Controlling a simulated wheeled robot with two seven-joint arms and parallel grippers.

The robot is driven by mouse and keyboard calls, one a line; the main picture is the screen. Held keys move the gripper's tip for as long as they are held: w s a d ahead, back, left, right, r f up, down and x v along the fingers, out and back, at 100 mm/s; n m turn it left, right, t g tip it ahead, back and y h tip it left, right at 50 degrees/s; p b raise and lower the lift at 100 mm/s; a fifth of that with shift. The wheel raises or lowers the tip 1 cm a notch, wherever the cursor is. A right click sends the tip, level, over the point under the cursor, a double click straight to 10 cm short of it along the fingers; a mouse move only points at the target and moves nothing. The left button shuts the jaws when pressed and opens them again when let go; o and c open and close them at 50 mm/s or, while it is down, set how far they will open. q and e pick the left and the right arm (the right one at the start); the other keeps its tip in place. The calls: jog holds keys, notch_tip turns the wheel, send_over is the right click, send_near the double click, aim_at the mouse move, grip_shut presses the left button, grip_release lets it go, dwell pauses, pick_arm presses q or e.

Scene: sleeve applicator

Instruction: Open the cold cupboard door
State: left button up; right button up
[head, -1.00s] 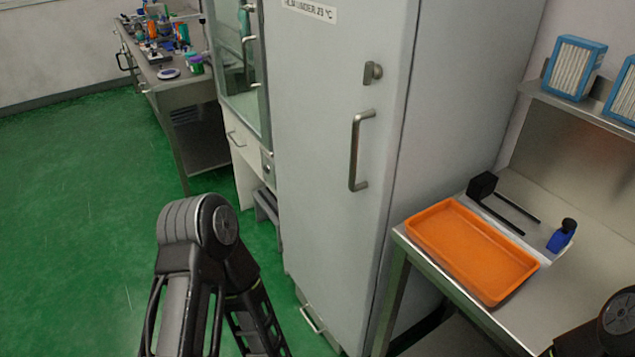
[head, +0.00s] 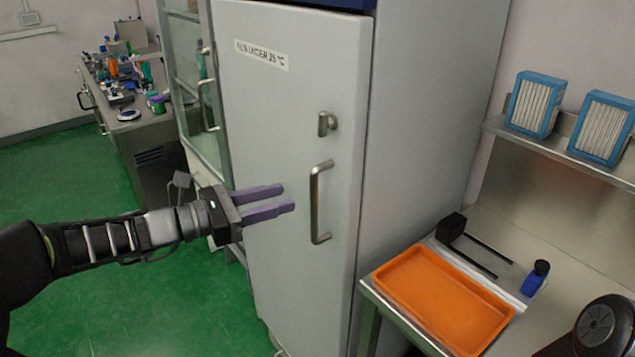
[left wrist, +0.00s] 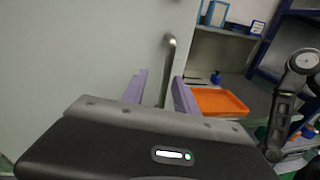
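The cold cupboard door (head: 270,120) is a tall light grey panel with a label near its top, and it looks closed. Its vertical metal bar handle (head: 316,205) is on the door's right side, below a small latch knob (head: 327,123). My left gripper (head: 289,197) has two purple fingers held apart with nothing between them. It points right towards the handle, with a small gap left of it. In the left wrist view the handle (left wrist: 169,65) stands ahead, lined up between the fingertips (left wrist: 160,76). My right gripper is out of sight.
Blue-framed filters (head: 536,103) sit on a shelf above. Green floor (head: 120,300) is open at the left.

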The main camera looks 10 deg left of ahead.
pick_arm(q)
jog(key=shift+s+d+r+n+h, duration=0.35)
jog(key=shift+s+r+h, duration=0.15)
jog(key=shift+r, duration=0.1)
jog(key=x, duration=0.7)
jog(key=shift+w+d+p, duration=0.2)
jog(key=shift+d+p, duration=0.1)
jog(key=shift+p, duration=0.05)
jog(key=shift+c, duration=0.5)
grip_shut()
dwell(0.5)
